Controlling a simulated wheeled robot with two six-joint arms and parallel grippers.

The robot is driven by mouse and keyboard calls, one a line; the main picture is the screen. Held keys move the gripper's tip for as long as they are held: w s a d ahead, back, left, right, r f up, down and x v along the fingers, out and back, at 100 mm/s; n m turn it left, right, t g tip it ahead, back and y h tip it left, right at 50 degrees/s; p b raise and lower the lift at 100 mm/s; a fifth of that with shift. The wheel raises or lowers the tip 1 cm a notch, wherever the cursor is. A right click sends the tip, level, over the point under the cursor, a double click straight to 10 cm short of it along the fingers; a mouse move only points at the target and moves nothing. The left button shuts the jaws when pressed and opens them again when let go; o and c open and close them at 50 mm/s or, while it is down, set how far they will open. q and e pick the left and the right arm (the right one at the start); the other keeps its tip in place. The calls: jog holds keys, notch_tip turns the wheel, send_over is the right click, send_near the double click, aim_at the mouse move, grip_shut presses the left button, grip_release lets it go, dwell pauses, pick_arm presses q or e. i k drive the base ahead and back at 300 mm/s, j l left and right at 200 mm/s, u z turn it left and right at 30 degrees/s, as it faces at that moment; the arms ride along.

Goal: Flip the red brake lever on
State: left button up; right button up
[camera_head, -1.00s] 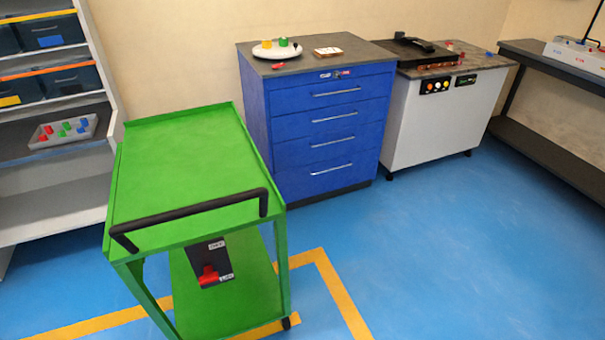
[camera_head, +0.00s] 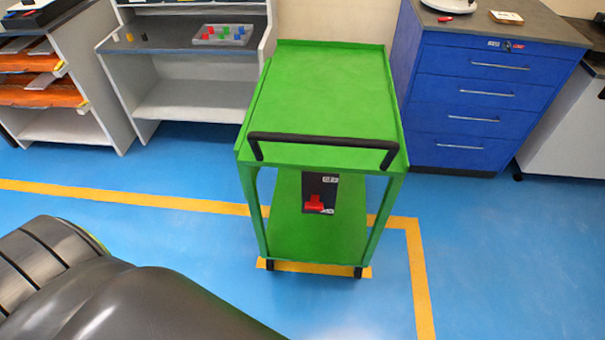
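The red brake lever (camera_head: 315,203) sits on a dark panel (camera_head: 320,186) below the top of the green cart (camera_head: 328,92), on the side facing me. The lever is at the lower part of the panel, next to a small label. Another small label is at the panel's top right. The label text is too small to read. A dark link of my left arm shows at the lower left, well apart from the cart. Neither gripper is in view.
The cart has a black handle (camera_head: 322,139) above the panel. A blue drawer cabinet (camera_head: 485,95) stands to the right, and shelving with a parts tray (camera_head: 222,42) stands behind left. Yellow floor tape (camera_head: 419,280) runs around the cart. The blue floor in front is clear.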

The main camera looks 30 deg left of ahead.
aim_at(314, 204)
jog(key=u, duration=0.75)
